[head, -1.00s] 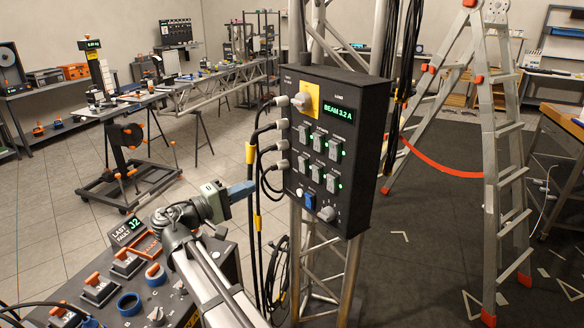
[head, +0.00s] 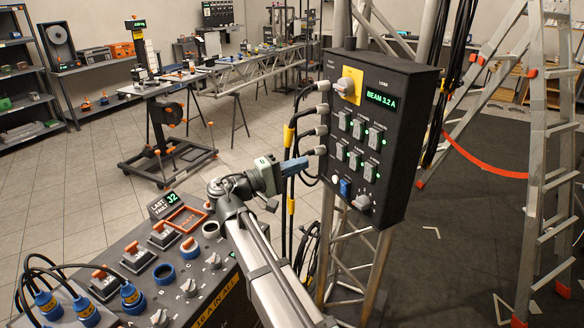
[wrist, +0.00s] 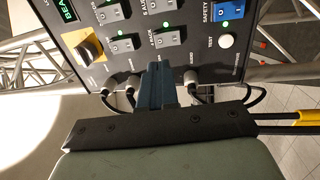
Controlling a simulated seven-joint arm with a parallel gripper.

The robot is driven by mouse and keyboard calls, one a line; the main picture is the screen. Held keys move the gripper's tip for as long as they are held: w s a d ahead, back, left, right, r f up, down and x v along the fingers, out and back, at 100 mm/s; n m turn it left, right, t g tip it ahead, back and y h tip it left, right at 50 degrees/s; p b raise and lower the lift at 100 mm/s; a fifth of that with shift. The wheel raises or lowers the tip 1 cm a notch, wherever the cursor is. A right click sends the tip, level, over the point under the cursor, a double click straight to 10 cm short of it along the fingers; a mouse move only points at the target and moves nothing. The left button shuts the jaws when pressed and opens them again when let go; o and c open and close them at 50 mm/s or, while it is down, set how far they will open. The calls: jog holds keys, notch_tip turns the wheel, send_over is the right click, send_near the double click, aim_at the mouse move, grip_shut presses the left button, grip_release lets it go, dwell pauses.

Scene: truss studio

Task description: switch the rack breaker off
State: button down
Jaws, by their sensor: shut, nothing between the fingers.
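The dark breaker panel (head: 395,190) stands upright on a truss, with several grey rocker breakers in two rows. The rack breaker (wrist: 167,38) seems to be the left one of the lower row (head: 341,151), going by the small RACK label in the wrist view. A green light glows beside it. The rocker's exact tilt is too small to tell. My gripper (head: 304,164) is shut and empty, left of the panel at about the height of the lower row. Its blue fingers (wrist: 157,72) point at the panel and appear apart from it.
Cable plugs (head: 321,130) stick out of the panel's left side, close to my fingers. A yellow rotary switch (head: 348,86), a display (head: 381,100) and a blue safety switch (head: 345,187) are on the panel. A console (head: 140,270) stands lower left; a ladder (head: 480,100) stands right.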

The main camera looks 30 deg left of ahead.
aim_at(339, 148)
jog(key=x, duration=1)
jog(key=shift+w+d+r, duration=0.1)
jog(key=shift+w+r, duration=0.05)
dwell(0.3)
jog(key=r+v, duration=0.3)
jog(key=v, duration=1.1)
jog(key=shift+r, duration=0.2)
